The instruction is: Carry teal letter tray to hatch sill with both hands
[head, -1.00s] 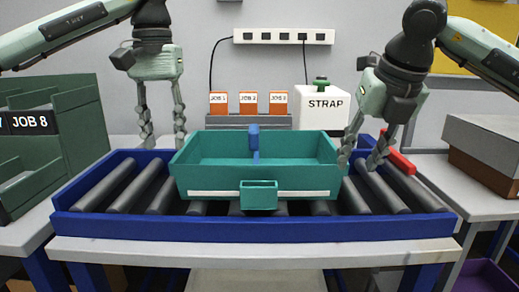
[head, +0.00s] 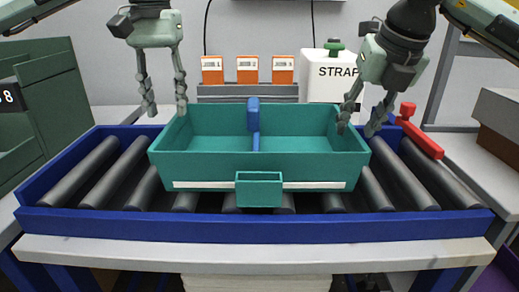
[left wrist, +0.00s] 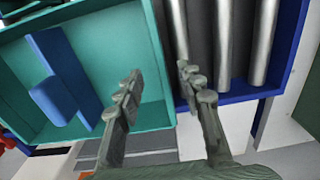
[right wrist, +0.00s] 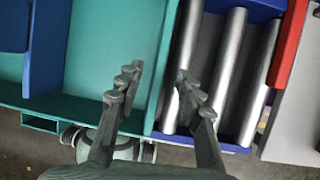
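The teal letter tray (head: 210,165) sits on the grey rollers of a blue-framed conveyor. It has a blue upright divider (head: 253,125) in its middle and a small teal pocket on its front. My left gripper (head: 165,111) is open at the tray's left wall; in the left wrist view the wall (left wrist: 158,60) runs between its spread fingers. My right gripper (head: 358,125) is open at the right wall, which runs between its fingers in the right wrist view (right wrist: 163,60). Whether the fingers touch the walls I cannot tell. I cannot identify the hatch sill.
A red handle (head: 420,138) stands at the conveyor's right rear, close to my right gripper. A white STRAP box (head: 335,85) and orange cards (head: 248,70) stand behind. Green JOB shelving (head: 45,90) is at left. A brown-and-grey box (head: 500,125) is at right.

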